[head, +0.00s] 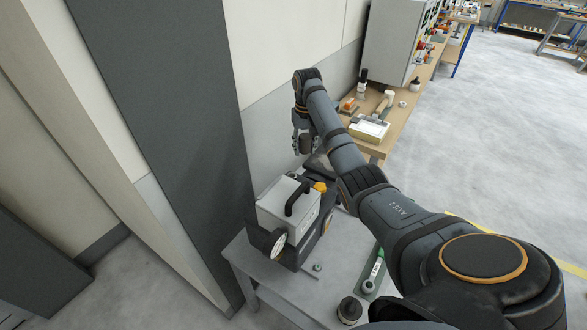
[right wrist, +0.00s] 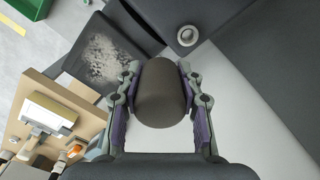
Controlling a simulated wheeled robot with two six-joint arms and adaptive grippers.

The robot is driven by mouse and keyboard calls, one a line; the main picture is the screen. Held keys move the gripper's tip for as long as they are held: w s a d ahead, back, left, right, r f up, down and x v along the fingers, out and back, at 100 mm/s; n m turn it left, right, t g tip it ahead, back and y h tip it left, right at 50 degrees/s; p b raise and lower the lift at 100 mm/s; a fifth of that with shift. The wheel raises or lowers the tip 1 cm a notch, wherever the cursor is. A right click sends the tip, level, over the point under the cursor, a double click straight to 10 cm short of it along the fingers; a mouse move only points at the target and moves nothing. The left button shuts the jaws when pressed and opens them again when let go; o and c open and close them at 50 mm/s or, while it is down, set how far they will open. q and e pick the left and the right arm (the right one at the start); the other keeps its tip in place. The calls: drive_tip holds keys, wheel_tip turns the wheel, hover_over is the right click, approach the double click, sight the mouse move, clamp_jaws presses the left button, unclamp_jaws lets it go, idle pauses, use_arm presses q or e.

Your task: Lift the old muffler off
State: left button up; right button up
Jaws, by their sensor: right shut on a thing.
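The old muffler (right wrist: 161,92) is a dark grey-brown cylinder with rounded edges. In the right wrist view it sits between the purple-padded fingers of my right gripper (right wrist: 160,100), which is shut on it. It appears apart from the pale ring-shaped port (right wrist: 187,36) on the dark surface beyond. In the head view my right gripper (head: 303,138) hangs behind the grey machine (head: 290,207) with its black handle and yellow-orange knob; the muffler cannot be made out there. My left gripper is not in view.
A dark tray (right wrist: 103,52) with pale dust lies beyond the gripper. The machine stands on a light grey table (head: 262,268), with a green-and-white tube (head: 374,270) and a dark round jar (head: 349,310). A wooden bench (head: 425,75) with tools is behind; a wall stands close on the left.

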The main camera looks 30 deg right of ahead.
drive_tip(key=d+r+b, duration=0.2)
drive_tip(key=d+r, duration=0.2)
drive_tip(key=d, duration=0.5)
drive_tip(key=shift+s+d+r, duration=0.15)
drive_tip(key=shift+s, duration=0.15)
